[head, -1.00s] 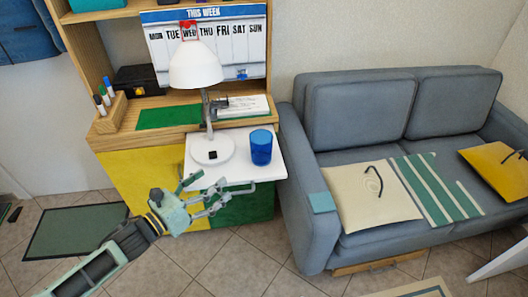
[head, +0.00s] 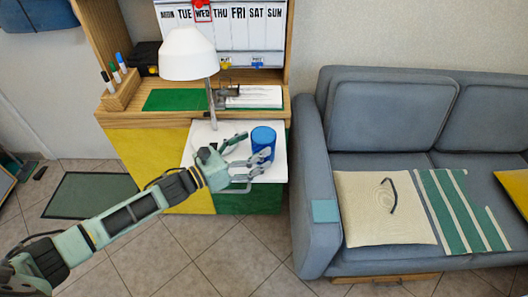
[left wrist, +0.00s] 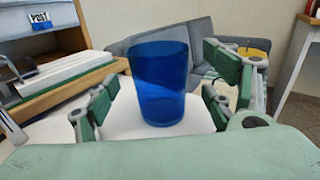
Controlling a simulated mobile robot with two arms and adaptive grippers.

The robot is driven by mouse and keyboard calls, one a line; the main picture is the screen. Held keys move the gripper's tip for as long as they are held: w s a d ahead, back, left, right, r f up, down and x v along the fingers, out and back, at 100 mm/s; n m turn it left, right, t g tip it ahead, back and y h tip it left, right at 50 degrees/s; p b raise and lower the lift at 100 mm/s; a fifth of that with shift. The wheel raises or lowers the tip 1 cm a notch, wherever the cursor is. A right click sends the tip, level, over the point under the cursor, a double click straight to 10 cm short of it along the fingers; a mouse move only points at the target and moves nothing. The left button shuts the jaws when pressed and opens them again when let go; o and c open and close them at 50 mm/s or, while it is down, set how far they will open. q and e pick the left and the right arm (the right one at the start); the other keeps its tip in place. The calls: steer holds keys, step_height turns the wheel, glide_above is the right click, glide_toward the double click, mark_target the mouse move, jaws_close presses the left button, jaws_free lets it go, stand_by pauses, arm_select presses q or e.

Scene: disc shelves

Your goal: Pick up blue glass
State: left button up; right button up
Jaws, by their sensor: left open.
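The blue glass (head: 263,139) stands upright on the white pull-out shelf (head: 203,140) of the desk, to the right of the lamp. My left gripper (head: 245,147) is open at the glass's left and near side in the head view. In the left wrist view the blue glass (left wrist: 158,84) stands between the spread green-padded fingers (left wrist: 160,105), with gaps on both sides. The fingers partly cover the glass's lower part in the head view. My right gripper does not show.
The white lamp (head: 188,55) rises behind and left of my gripper. A pen holder (head: 121,90), a green mat (head: 173,100) and papers (head: 254,96) lie on the desk above. A grey sofa (head: 308,165) stands at the right.

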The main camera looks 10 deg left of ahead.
mark_target(273, 137)
arm_select(q)
steer(key=x, duration=0.3)
steer(key=shift+w+d, duration=0.3)
steer(key=shift+w, duration=0.1)
steer(key=c, duration=1.4)
steer(key=shift+c, duration=0.3)
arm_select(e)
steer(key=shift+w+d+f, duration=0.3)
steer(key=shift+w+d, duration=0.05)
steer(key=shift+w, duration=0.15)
